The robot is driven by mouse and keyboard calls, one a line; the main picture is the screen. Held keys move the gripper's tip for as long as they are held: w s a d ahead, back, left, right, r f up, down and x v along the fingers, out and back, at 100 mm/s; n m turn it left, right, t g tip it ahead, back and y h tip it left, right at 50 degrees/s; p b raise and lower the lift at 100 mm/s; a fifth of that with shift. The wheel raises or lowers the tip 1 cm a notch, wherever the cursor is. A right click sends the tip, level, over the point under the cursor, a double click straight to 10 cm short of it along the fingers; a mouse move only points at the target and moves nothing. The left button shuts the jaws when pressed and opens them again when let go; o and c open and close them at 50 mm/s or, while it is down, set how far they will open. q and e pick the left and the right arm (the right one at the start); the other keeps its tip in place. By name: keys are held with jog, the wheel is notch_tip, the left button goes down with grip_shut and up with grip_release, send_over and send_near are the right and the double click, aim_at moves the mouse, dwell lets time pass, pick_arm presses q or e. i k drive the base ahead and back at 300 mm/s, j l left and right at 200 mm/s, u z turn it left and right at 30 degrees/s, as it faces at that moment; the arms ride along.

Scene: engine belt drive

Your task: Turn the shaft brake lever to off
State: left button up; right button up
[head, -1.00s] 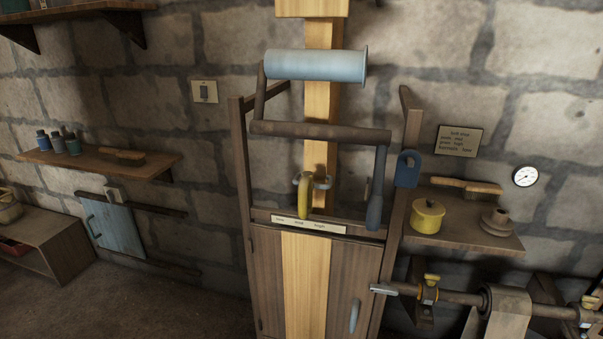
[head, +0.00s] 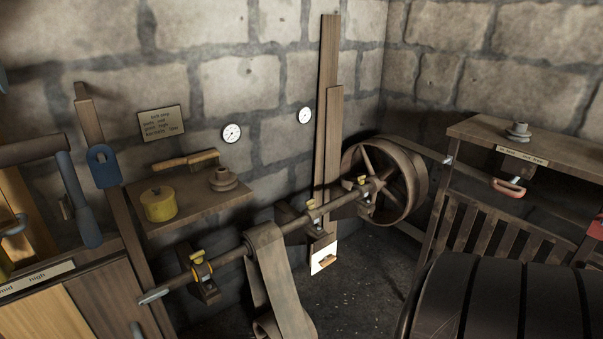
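A brown horizontal shaft (head: 230,257) runs from the cabinet at the left to a large spoked wheel (head: 388,182) in the corner. A small wooden handle (head: 328,261) sits on a pale plate low on the post below the shaft; I cannot tell whether it is the shaft brake lever. A red handle (head: 508,188) hangs under a labelled strip (head: 522,155) on the right bench front. Neither gripper is in view.
A wide belt (head: 272,265) hangs over the shaft. A shelf (head: 200,203) holds a yellow pot (head: 158,204) and a brush. A slatted wooden bench (head: 560,150) stands at the right. A dark ribbed rounded form (head: 490,305) blocks the lower right. Some bare floor (head: 350,305) shows in the middle.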

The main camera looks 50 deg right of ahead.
aim_at(327, 261)
jog(key=z, duration=0.5)
jog(key=l+z, duration=0.1)
jog(key=z, duration=0.9)
jog(key=i+z, duration=0.1)
jog(key=z, duration=0.4)
jog(key=i+j, duration=0.2)
jog(key=j, duration=0.15)
jog(key=i+j, duration=0.25)
jog(key=i+z, duration=0.15)
jog(key=z, duration=0.25)
jog(key=i+j+z, duration=0.1)
jog(key=z, duration=0.3)
jog(key=i+j+z, duration=0.15)
jog(key=z, duration=0.2)
jog(key=i+j, duration=0.5)
jog(key=l+z, duration=0.05)
